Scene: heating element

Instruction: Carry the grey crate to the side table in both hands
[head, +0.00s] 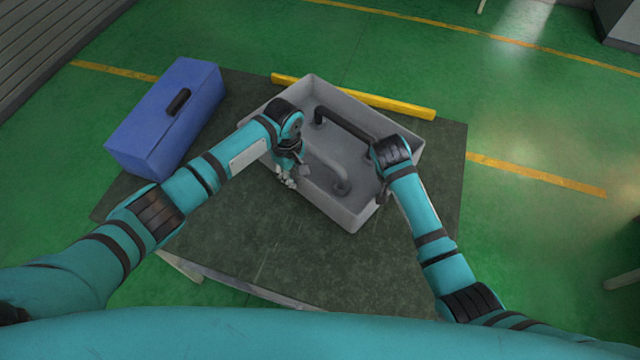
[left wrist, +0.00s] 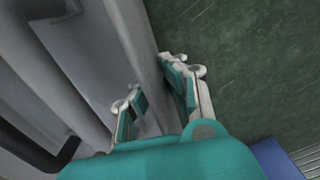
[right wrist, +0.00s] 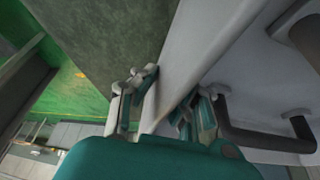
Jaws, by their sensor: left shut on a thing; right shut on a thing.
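The grey crate (head: 352,214) is an open box set at an angle over the dark table. Inside it lies a heating element (head: 345,125) with dark and grey bent tube parts. My left gripper (head: 287,180) is at the crate's left wall, and in the left wrist view its fingers (left wrist: 155,100) straddle that wall (left wrist: 152,60). My right gripper (right wrist: 165,100) is shut on the opposite wall (right wrist: 185,65), with one finger on each side. In the head view the right fingers are mostly hidden by the wrist. Whether the crate touches the table cannot be told.
A blue toolbox (head: 160,130) with a black handle stands at the table's left. A yellow bar (head: 355,95) lies behind the crate. The dark table (head: 290,250) is bare in front. Green floor with yellow lines surrounds it.

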